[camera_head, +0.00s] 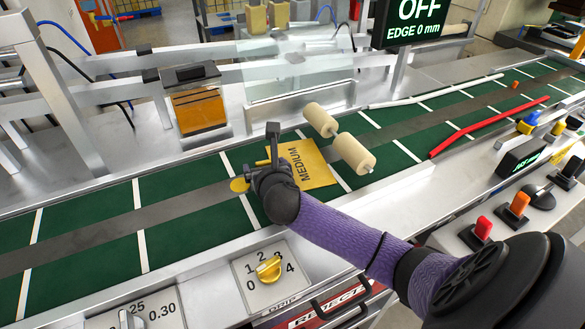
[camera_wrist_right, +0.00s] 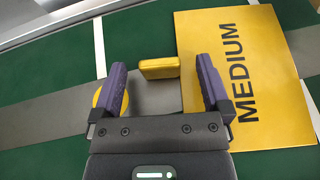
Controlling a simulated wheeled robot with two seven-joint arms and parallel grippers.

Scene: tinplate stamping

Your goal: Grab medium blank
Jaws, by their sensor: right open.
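The medium blank (camera_head: 315,172) is a flat yellow sheet marked MEDIUM on the green belt, and it fills the right of the right wrist view (camera_wrist_right: 275,100). My right gripper (camera_head: 267,160) is over the blank's left edge. In the right wrist view its two purple fingers (camera_wrist_right: 161,78) are apart, with the right finger over the blank's left margin. A small yellow tab (camera_wrist_right: 160,67) shows between the fingers, beside the blank; I cannot tell whether they touch. No object is clearly gripped. My left gripper is not in view.
Two cream rollers (camera_head: 352,153) stand close to the blank's right side. A yellow disc (camera_head: 239,185) lies left of the gripper. A clear guard (camera_head: 295,75) rises behind. The belt (camera_head: 90,247) is clear to the left; a red rail (camera_head: 487,127) runs along it at right.

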